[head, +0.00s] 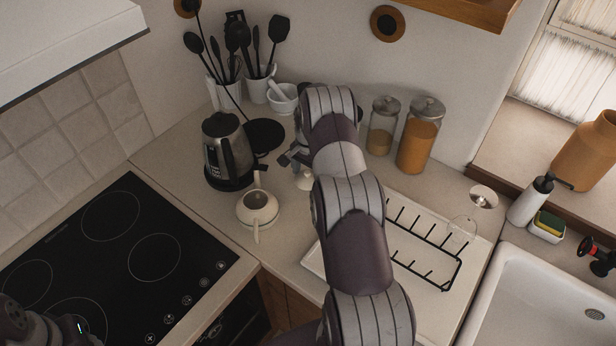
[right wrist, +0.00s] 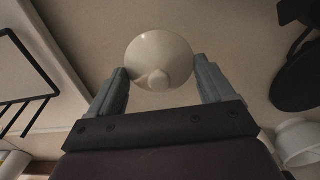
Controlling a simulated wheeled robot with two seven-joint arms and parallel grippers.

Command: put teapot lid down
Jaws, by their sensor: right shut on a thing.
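The cream teapot (head: 257,208) stands without its lid on the counter, between the black hob and my right arm. Its round opening faces up. My right gripper (head: 293,158) is to the right of and behind the teapot, partly hidden by my own arm. It is shut on the cream teapot lid (head: 305,181). In the right wrist view the round lid (right wrist: 160,58) sits between the two fingertips (right wrist: 160,72), with its small knob towards the camera. I cannot tell whether the lid touches the counter. My left gripper is out of view; only part of my left arm shows at the lower left.
A kettle (head: 228,150) stands behind the teapot. A mortar (head: 283,98), utensil holders and two glass jars (head: 418,140) line the wall. A black wire dish rack (head: 430,246) is right of my arm. Bare counter (head: 185,170) lies left of the kettle.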

